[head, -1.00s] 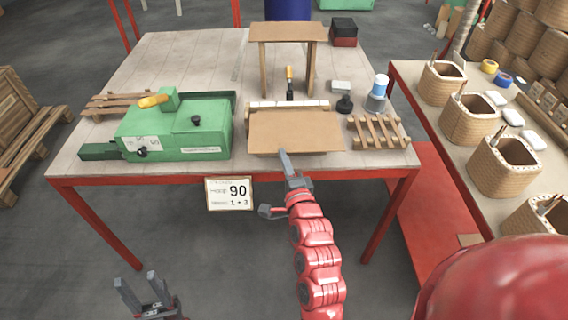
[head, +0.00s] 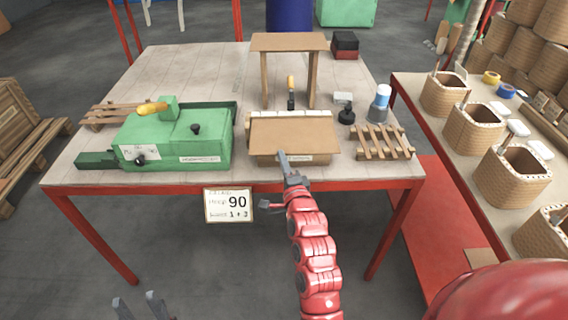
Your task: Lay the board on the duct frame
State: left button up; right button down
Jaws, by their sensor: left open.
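The board (head: 295,133) is a flat brown sheet near the table's front edge. My left gripper (head: 138,304) is open and empty at the bottom left, low in front of the table, partly cut off.
A green machine (head: 178,138) stands left of the board, a slatted wooden rack (head: 384,143) right. Behind are a wooden stand (head: 288,42), a yellow-handled tool (head: 291,92) and a blue-white bottle (head: 381,100).

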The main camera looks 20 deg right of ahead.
jog(key=c, duration=1.5)
grip_release()
jog(key=shift+w, duration=0.1)
jog(key=o, duration=0.5)
jog(key=s+a+p, duration=0.1)
jog(key=s+p, duration=0.2)
jog(key=s, duration=1.4)
jog(key=shift+s+f, duration=0.2)
jog(key=shift+f, duration=0.05)
